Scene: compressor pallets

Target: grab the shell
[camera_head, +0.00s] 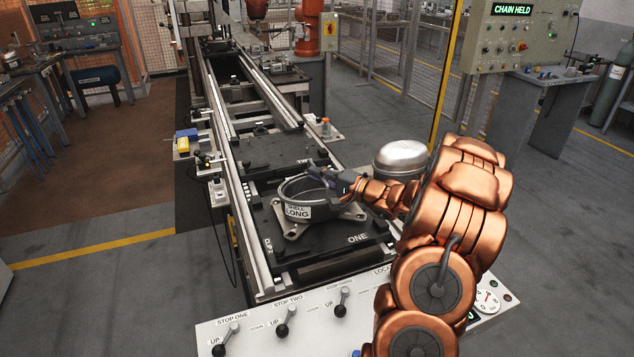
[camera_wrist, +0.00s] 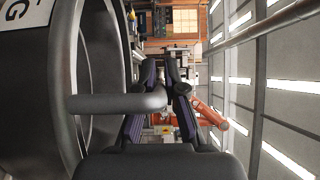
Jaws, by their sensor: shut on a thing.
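The shell (camera_head: 297,210) is a dark grey, open-topped round housing with a white label reading SHELL LONG. It stands upright on pale feet on the black pallet marked ONE (camera_head: 340,252). My gripper (camera_head: 322,176) reaches in from the right at the shell's upper right rim and is shut on it; the exact grip point is hard to see. In the wrist view the curved shell wall (camera_wrist: 92,60) fills the left side. A grey stub (camera_wrist: 115,102) sticks out sideways across the front of the dark gripper fingers (camera_wrist: 164,95).
A silver domed cap (camera_head: 400,157) is just behind my arm. Conveyor rails (camera_head: 240,210) flank the pallets, with another black pallet (camera_head: 268,150) behind. A lever panel (camera_head: 250,335) lies in front. A control box reading CHAIN HELD (camera_head: 515,38) stands at the back right.

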